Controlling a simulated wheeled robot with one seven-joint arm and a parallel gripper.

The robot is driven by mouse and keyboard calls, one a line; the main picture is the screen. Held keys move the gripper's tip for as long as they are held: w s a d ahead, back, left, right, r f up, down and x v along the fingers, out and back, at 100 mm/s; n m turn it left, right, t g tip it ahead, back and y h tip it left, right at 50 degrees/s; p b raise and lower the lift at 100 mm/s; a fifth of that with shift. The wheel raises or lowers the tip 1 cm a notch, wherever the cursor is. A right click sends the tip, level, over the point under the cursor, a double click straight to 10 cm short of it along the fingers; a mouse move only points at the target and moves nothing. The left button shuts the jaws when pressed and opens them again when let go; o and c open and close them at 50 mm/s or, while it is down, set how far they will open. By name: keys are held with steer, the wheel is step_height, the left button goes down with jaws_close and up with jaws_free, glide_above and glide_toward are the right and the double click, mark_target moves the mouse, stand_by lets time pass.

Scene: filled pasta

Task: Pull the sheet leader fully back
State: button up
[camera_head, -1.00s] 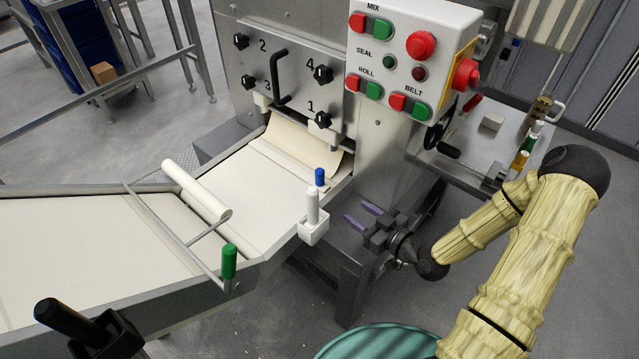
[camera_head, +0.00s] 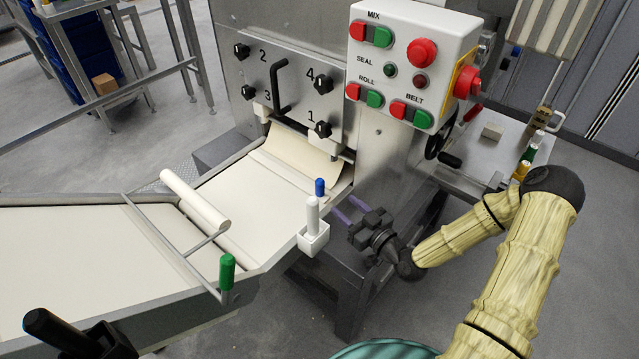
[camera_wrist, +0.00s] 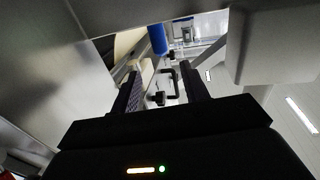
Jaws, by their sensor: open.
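A cream sheet (camera_head: 300,152) comes out of the machine's slot onto the pale conveyor bed. A blue-topped peg (camera_head: 320,187) and a white peg in a white block (camera_head: 312,237) stand at the bed's near edge. Which part is the sheet leader I cannot tell for sure. My gripper (camera_head: 346,208) is open and empty, just right of these pegs. In the wrist view, the blue top (camera_wrist: 157,38) shows beyond my open fingers (camera_wrist: 162,76).
The control box (camera_head: 412,62) with red and green buttons hangs above my arm. The steel machine face (camera_head: 240,45) has several black knobs and a black handle (camera_head: 280,88). A black handle (camera_head: 60,330) stands at the lower left. A teal round thing (camera_head: 385,349) lies below my gripper.

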mark_target(323, 187)
steer(key=x, duration=1.1)
steer(key=shift+w+a+b, duration=0.25)
steer(key=shift+w+b, duration=0.05)
steer(key=shift+w, duration=0.05)
jaws_close()
